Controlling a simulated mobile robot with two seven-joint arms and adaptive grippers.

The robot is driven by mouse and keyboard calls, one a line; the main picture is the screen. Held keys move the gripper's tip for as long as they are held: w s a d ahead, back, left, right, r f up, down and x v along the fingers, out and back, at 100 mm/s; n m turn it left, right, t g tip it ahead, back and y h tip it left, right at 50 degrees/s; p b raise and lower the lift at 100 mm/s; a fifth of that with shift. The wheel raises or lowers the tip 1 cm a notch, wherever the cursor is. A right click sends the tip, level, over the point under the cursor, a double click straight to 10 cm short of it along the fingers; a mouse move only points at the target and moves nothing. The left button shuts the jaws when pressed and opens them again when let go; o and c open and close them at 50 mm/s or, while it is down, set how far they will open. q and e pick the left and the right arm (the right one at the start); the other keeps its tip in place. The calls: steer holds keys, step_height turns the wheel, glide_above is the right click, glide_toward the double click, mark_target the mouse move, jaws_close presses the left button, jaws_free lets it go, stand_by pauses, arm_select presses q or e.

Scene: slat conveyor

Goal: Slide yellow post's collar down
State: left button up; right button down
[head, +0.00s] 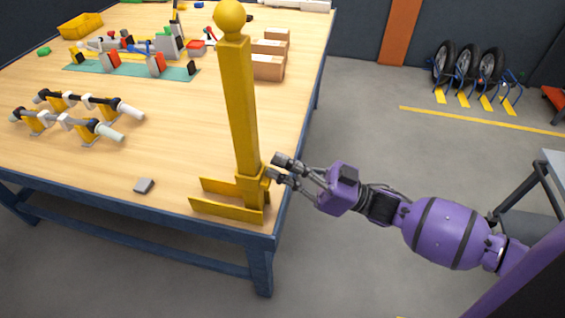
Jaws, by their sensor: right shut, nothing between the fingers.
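The yellow post (241,105) stands upright near the front right corner of the workbench, with a round ball (229,16) on top. A wider yellow collar-like block (250,190) sits low around the post, just above the two flat yellow foot bars (228,208). I cannot tell for certain whether this block is the collar or part of the base. My right gripper (277,167) is shut and empty, at the right side of the post beside the low block. Whether its fingers touch the block is unclear. My left gripper is out of view.
The workbench (180,165) holds a small grey block (144,186), two fixtures with rods (75,120), a green mat with parts (130,68) and cardboard boxes (268,66). Open floor lies right of the bench. Several tyres (468,65) stand at the back wall.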

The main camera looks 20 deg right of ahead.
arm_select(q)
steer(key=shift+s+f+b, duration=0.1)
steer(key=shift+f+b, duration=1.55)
arm_select(e)
step_height(320, 180, down, 7)
steer(key=shift+f, duration=0.15)
step_height(320, 180, up, 5)
steer(key=p, duration=0.3)
steer(key=shift+w+f, duration=0.1)
steer(key=shift+w, duration=0.05)
arm_select(q)
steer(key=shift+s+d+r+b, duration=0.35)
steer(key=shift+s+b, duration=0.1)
steer(key=shift+b, duration=0.7)
arm_select(e)
steer(key=v, duration=1)
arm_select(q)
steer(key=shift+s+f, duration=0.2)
arm_select(e)
steer(key=shift+f, duration=0.1)
